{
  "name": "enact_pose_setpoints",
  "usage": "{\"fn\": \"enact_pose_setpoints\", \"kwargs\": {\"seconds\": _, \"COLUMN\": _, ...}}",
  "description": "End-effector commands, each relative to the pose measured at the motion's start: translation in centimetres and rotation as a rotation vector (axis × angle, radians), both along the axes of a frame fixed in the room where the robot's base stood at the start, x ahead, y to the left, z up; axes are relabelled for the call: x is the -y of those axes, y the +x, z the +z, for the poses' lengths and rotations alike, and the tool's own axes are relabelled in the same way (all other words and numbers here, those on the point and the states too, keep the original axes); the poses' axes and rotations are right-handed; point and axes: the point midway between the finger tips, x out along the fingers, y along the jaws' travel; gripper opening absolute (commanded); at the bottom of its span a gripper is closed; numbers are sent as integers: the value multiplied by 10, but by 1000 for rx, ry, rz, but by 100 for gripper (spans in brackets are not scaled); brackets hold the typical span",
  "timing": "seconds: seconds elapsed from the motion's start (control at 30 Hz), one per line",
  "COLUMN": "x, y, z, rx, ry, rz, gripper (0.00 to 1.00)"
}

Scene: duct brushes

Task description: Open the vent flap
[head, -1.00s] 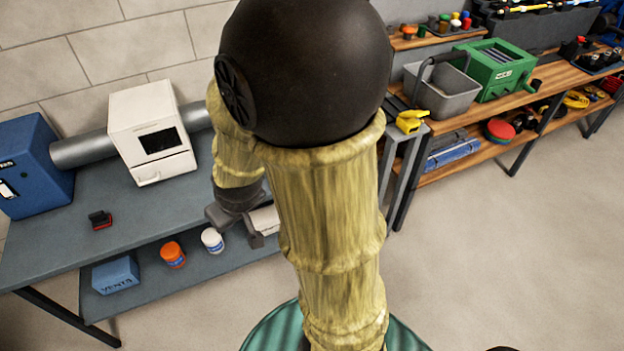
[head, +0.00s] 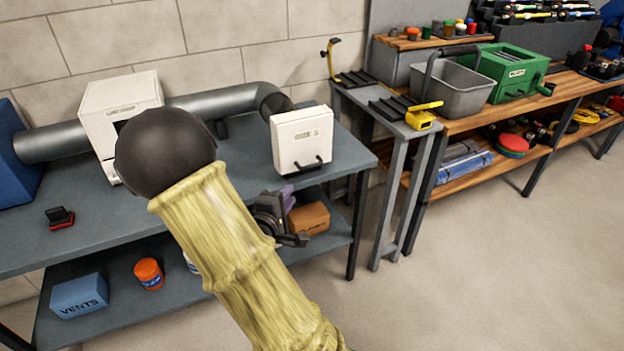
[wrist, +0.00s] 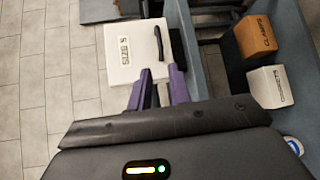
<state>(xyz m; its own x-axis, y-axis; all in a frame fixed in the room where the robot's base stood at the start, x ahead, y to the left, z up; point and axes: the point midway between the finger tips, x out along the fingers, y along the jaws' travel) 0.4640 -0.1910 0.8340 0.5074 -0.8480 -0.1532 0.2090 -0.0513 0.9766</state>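A white square vent flap (head: 302,138) with a dark handle along its lower edge faces forward at the table's right end. In the wrist view the white flap (wrist: 132,52) has a size label, and its dark handle (wrist: 158,44) lies ahead of my fingertips. My gripper (head: 288,196) is below and in front of the flap, partly hidden by my arm. In the wrist view my gripper (wrist: 159,76) shows two purple fingers spread apart with nothing between them. The flap looks closed. Whether a fingertip touches it, I cannot tell.
A grey duct (head: 222,102) runs along the blue-grey table (head: 110,212). Another white box (head: 112,105) is partly behind my arm. A brown box (head: 308,218) lies on the lower shelf. A grey stand (head: 392,128) is to the right. The floor in front is clear.

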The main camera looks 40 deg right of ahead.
Motion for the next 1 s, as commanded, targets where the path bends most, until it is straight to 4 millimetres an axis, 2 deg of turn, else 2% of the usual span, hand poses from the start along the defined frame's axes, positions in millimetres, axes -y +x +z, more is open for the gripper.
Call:
{"fn": "enact_pose_setpoints", "kwargs": {"seconds": 0.33, "x": 1, "y": 0, "z": 1, "rx": -3, "ry": -8, "rz": -1, "gripper": 20}}
{"fn": "enact_pose_setpoints", "kwargs": {"seconds": 0.47, "x": 8, "y": 4, "z": 0, "rx": -1, "ry": -7, "rz": -4, "gripper": 20}}
{"fn": "enact_pose_setpoints", "kwargs": {"seconds": 0.67, "x": 32, "y": 17, "z": -6, "rx": 0, "ry": -7, "rz": -6, "gripper": 20}}
{"fn": "enact_pose_setpoints", "kwargs": {"seconds": 1.0, "x": 83, "y": 48, "z": -14, "rx": -1, "ry": -7, "rz": -4, "gripper": 20}}
